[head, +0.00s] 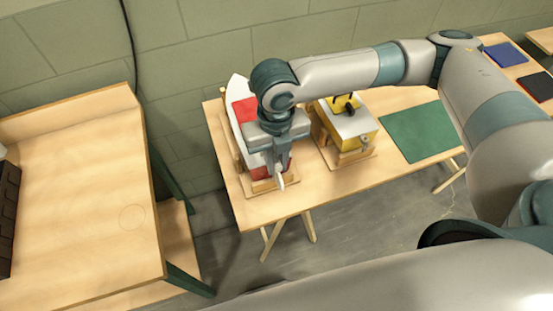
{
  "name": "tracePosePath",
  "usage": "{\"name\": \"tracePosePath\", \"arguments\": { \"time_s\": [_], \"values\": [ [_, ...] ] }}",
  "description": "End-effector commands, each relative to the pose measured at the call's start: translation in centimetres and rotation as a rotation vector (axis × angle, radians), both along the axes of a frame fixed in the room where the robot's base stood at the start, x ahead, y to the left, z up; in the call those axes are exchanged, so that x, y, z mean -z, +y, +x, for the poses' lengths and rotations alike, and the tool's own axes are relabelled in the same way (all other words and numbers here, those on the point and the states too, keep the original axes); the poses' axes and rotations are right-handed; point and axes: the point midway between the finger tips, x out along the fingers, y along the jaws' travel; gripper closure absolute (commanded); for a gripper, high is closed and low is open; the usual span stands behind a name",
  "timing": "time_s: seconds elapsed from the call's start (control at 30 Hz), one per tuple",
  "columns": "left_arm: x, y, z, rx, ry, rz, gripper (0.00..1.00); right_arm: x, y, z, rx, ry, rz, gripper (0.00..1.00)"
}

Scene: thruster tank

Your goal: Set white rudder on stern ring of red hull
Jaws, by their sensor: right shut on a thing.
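The red hull (257,172) stands in a wooden cradle at the left end of the long table, with its white deck (238,90) and bow pointing to the wall. My right gripper (281,170) is over its near end, the stern, and is shut on the white rudder (281,182). The rudder hangs upright at the stern. The stern ring is hidden behind the gripper and rudder, so I cannot tell whether they touch. My arm also covers part of the deck. My left gripper is not in view.
A yellow and white model (352,123) sits in a wooden cradle just right of the red hull. A green mat (418,132) lies flat further right, with blue (505,54) and dark (538,86) mats beyond. A mostly bare wooden bench (80,195) stands at the left.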

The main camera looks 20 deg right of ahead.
Motion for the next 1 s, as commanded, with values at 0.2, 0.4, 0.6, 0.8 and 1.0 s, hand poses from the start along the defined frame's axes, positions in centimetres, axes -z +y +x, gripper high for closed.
{"name": "tracePosePath", "arguments": {
  "time_s": [0.2, 0.4, 0.6, 0.8, 1.0],
  "values": [
    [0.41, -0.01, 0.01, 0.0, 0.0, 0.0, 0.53, 0.97, 0.03, 0.0, -0.001, 0.0, 0.001, 1.0],
    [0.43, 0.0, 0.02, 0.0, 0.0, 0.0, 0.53, 1.1, 0.03, 0.0, -0.001, -0.001, 0.001, 1.0],
    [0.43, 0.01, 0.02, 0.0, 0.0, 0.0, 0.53, 1.09, 0.03, 0.0, -0.001, -0.001, 0.0, 1.0],
    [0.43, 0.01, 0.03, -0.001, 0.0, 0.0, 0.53, 1.09, 0.02, 0.0, -0.001, -0.001, 0.0, 1.0],
    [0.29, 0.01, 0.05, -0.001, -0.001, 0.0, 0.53, 1.05, 0.02, 0.0, -0.001, 0.0, 0.0, 1.0]
  ]
}}
